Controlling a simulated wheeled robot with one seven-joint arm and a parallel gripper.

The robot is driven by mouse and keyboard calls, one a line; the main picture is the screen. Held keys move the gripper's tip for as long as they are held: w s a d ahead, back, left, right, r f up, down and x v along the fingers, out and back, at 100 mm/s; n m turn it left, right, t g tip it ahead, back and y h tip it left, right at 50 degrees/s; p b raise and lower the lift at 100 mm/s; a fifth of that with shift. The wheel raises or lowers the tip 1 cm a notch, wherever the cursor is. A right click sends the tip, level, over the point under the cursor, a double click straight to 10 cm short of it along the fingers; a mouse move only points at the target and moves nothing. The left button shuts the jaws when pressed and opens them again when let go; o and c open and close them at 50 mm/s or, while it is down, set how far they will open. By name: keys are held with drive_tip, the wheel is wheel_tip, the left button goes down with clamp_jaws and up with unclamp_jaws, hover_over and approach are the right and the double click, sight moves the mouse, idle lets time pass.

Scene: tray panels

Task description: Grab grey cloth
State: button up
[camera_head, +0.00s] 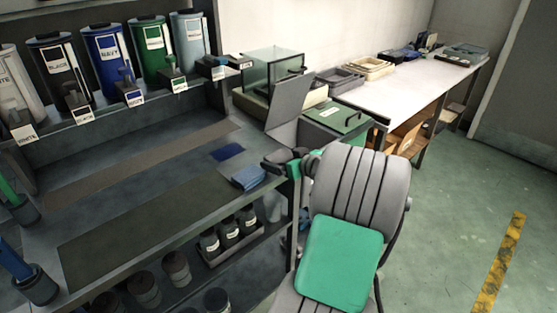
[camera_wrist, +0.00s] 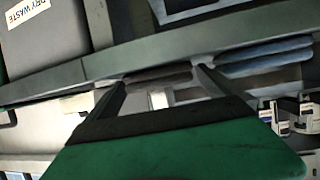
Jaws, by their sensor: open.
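In the wrist view my gripper (camera_wrist: 160,76) is open, its two dark fingers spread before a dark bench edge. A folded grey cloth-like strip (camera_wrist: 157,79) shows just under that edge, between the fingertips; I cannot tell whether they touch it. A blue-grey folded stack (camera_wrist: 268,56) lies to the right of it. In the head view my gripper (camera_head: 272,166) is at the right end of the workbench, beside a folded blue cloth (camera_head: 247,178). I cannot pick out a grey cloth in the head view.
Labelled canisters (camera_head: 104,62) line the back of the workbench (camera_head: 150,150). Small jars (camera_head: 228,232) stand on a shelf below. A glass-sided box (camera_head: 272,72) and a green-lidded box (camera_head: 338,117) stand to the right. A grey "DRY WASTE" container (camera_wrist: 50,45) shows in the wrist view. The right floor is clear.

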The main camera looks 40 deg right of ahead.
drive_tip(key=shift+c, duration=0.4)
drive_tip(key=c, duration=1.2)
